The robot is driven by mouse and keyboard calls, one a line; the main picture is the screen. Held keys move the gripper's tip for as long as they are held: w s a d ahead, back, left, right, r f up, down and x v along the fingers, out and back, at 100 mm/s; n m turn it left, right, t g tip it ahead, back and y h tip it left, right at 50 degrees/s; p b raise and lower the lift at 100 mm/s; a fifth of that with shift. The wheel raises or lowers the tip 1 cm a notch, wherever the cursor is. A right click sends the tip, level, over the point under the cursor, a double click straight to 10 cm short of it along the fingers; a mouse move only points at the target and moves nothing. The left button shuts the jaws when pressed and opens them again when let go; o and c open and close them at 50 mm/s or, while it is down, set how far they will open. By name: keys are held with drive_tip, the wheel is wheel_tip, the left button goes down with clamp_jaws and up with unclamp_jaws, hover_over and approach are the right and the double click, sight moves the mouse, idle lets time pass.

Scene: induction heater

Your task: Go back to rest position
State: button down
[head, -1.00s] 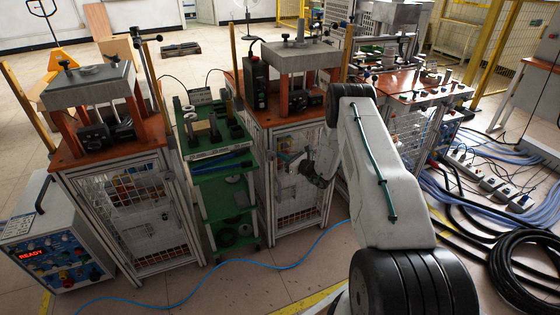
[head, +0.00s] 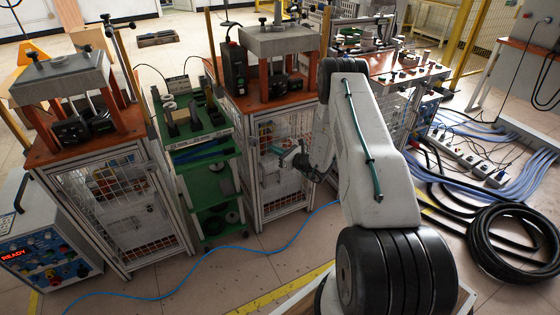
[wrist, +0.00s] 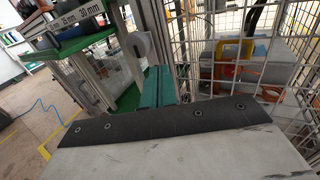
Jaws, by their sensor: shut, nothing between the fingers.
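My arm reaches forward from the lower right in the head view. My gripper (head: 279,150) is at its far end, small and partly turned away, in front of the caged lower part of the middle press stand (head: 270,100). In the wrist view my gripper (wrist: 155,86) shows as teal fingers beyond a dark edge. The fingers are together and hold nothing. The green tool cart (wrist: 130,98) is close on the left and the wire mesh cage (wrist: 232,50) is close on the right. I cannot tell the exact gap to either.
A left press stand (head: 100,165) and a control box reading READY (head: 45,240) stand at the left. The green cart (head: 205,185) is between the presses. A blue hose (head: 225,250) crosses the floor. Black coiled cable (head: 515,245) and power strips (head: 470,160) lie right.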

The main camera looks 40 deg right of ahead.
drive_tip(key=s+a, duration=0.2)
drive_tip(key=s, duration=0.4)
drive_tip(key=shift+s+a, duration=0.15)
drive_tip(key=shift+a, duration=0.1)
drive_tip(key=s+a+f+n+g+y, duration=0.1)
drive_tip(key=s+a+n+g+y, duration=0.15)
drive_tip(key=a+y, duration=0.2)
drive_tip(key=s+a+r+n+g+y, duration=0.2)
drive_tip(key=s+a+r+n+g, duration=0.5)
drive_tip(key=r, duration=0.3)
drive_tip(key=s+a+r+n+g+y, duration=0.2)
drive_tip(key=s+a+r+n+g, duration=0.45)
drive_tip(key=a+r+n, duration=0.2)
drive_tip(key=s+a+r+n+h, duration=0.2)
drive_tip(key=s+r+n+h, duration=0.5)
drive_tip(key=s+r, duration=0.4)
drive_tip(key=s+a+r+n+h, duration=0.2)
drive_tip(key=s+r+n+h, duration=0.4)
drive_tip(key=s+r, duration=0.5)
drive_tip(key=shift+s+a+r+n+h, duration=0.2)
drive_tip(key=shift+s+r+n+h, duration=0.2)
drive_tip(key=shift+s+n, duration=0.45)
